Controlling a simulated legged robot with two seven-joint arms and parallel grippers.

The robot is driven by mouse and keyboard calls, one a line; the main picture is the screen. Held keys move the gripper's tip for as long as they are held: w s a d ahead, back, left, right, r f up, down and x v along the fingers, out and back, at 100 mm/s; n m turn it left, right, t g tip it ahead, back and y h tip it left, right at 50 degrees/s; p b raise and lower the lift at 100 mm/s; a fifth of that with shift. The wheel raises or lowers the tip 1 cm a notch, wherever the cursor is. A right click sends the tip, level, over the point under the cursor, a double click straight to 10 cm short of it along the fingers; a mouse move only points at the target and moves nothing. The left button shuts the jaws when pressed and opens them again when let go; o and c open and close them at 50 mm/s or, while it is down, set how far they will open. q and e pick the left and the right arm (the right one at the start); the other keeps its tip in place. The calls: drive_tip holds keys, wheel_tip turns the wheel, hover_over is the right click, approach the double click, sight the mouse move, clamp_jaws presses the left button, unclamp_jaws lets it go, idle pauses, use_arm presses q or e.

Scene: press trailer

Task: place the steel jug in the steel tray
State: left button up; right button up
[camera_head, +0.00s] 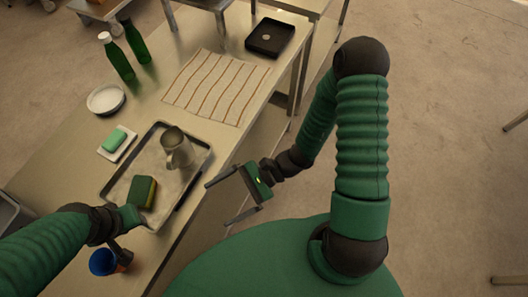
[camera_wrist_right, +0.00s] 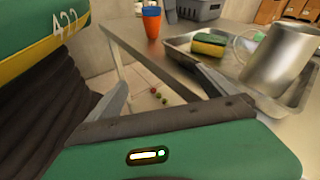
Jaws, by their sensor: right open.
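The steel jug (camera_head: 180,151) stands upright inside the steel tray (camera_head: 117,178), toward its far right part. In the right wrist view the jug (camera_wrist_right: 281,58) rises above the rim of the tray (camera_wrist_right: 204,73), with its handle facing left. A green and yellow sponge (camera_head: 143,192) is also in the tray. My right gripper (camera_head: 218,204) is open and empty, off the table's edge to the right of the tray and apart from the jug.
A striped cloth (camera_head: 215,87), a black box (camera_head: 270,38), green bottles (camera_head: 117,56), a white bowl (camera_head: 106,99) and green soap (camera_head: 115,139) on a dish share the table. A blue and orange cup (camera_head: 103,262) stands near my left wrist. Floor is open at right.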

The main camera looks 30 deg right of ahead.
drive_tip(key=s+d+f+n+g+h, duration=0.2)
drive_tip(key=s+d+n+g+h, duration=0.2)
drive_tip(key=s+d+n+h, duration=0.3)
drive_tip(key=w+d+r+n+t+h, duration=0.5)
drive_tip(key=w+d+r+n+h, duration=0.2)
drive_tip(key=w+d+n+h, duration=0.1)
drive_tip(key=w+d+n, duration=0.1)
drive_tip(key=w, duration=0.1)
drive_tip(key=shift+w+d+t, duration=0.15)
drive_tip(key=shift+w+t, duration=0.15)
drive_tip(key=shift+t, duration=0.1)
